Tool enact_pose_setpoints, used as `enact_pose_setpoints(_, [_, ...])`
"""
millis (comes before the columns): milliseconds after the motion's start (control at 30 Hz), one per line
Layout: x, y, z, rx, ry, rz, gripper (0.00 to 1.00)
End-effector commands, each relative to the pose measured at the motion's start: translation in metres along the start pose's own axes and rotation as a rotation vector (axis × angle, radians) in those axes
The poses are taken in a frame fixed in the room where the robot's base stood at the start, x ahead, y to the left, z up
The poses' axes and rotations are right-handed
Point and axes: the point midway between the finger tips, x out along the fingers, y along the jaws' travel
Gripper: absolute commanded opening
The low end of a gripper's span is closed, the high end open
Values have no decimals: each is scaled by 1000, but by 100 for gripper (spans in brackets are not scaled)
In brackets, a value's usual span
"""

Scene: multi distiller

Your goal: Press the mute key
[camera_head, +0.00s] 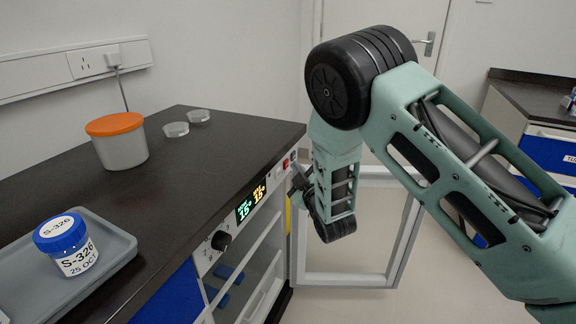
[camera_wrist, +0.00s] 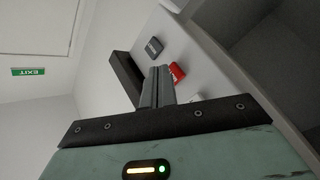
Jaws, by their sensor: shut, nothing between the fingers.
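The control panel carries a red key (camera_wrist: 176,72), a dark grey key (camera_wrist: 154,46) and a pale key (camera_wrist: 195,98), partly hidden by my gripper. Their labels are too small and blurred to read, so I cannot tell which is the mute key. My gripper (camera_wrist: 158,72) is shut and empty, its tips beside the red key in the wrist view. Whether they touch the panel is not clear. In the head view, my gripper (camera_head: 298,182) is at the right end of the panel; the red key (camera_head: 285,163) shows just left of it.
A lit display (camera_head: 251,203) and a black knob (camera_head: 221,240) sit on the same panel. An open framed door (camera_head: 345,279) stands below my arm. The counter holds an orange-lidded tub (camera_head: 121,148), two clear dishes and a blue-capped jar (camera_head: 76,258) on a grey tray (camera_head: 112,244).

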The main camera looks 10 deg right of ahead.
Motion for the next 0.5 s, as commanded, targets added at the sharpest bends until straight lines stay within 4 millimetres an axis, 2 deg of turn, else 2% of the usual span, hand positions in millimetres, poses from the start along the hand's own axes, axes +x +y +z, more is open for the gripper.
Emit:
enact_pose_setpoints(267, [-1, 1, 1, 0, 0, 0, 0])
enact_pose_setpoints(500, [-16, 12, 12, 0, -2, 1, 0])
